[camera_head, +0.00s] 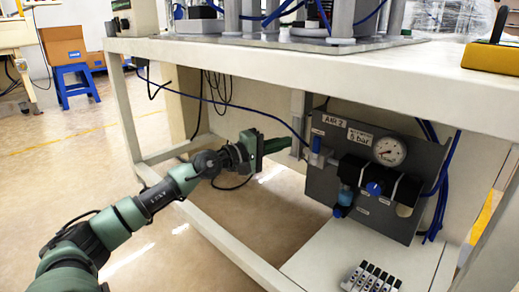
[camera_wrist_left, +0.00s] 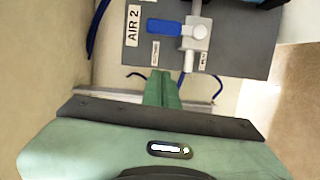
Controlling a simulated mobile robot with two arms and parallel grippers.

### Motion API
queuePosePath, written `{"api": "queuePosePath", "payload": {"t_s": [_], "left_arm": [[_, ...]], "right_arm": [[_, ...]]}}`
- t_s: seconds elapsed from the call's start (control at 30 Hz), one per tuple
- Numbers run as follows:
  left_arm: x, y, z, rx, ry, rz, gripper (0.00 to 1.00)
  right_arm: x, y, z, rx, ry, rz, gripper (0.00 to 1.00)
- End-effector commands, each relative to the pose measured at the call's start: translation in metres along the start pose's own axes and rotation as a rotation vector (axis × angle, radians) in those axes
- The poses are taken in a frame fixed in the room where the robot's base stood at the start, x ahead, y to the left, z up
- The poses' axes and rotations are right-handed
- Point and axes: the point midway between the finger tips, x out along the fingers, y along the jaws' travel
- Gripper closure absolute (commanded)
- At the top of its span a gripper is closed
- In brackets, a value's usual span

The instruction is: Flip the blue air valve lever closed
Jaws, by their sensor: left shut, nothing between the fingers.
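The blue air valve lever (camera_head: 316,145) is at the left edge of a dark grey panel under the table, below the "AIR 2" label. In the left wrist view the lever (camera_wrist_left: 163,28) extends left from the grey metal valve body (camera_wrist_left: 196,33), towards the "AIR 2" label (camera_wrist_left: 133,26). My left gripper (camera_head: 288,144) is left of the lever in the head view. Its green fingers (camera_wrist_left: 163,76) are together and empty, with a visible gap between their tips and the lever in the wrist view. My right gripper is in neither view.
The panel (camera_head: 320,185) also carries a round pressure gauge (camera_head: 390,150) and a blue regulator knob (camera_head: 374,188). The tabletop (camera_head: 300,60) overhangs the panel. Blue hoses (camera_head: 440,190) hang at its right. A valve block (camera_head: 371,277) sits on the lower shelf.

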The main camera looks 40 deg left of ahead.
Motion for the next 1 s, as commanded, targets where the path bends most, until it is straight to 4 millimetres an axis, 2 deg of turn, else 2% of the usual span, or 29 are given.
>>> {"api": "queuePosePath", "payload": {"t_s": [0.3,0.53,0.73,1.0], "left_arm": [[-0.039,-0.004,0.000,-0.003,0.000,-0.005,1.00],[-0.061,-0.002,0.001,-0.004,-0.001,-0.002,1.00],[-0.071,-0.002,0.000,-0.002,0.000,-0.001,1.00],[-0.072,-0.001,0.000,0.000,0.000,0.000,1.00]], "right_arm": [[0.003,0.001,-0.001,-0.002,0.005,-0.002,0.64],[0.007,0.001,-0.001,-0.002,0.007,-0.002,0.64],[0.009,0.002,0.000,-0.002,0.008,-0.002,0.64],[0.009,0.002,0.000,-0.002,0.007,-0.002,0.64]]}}
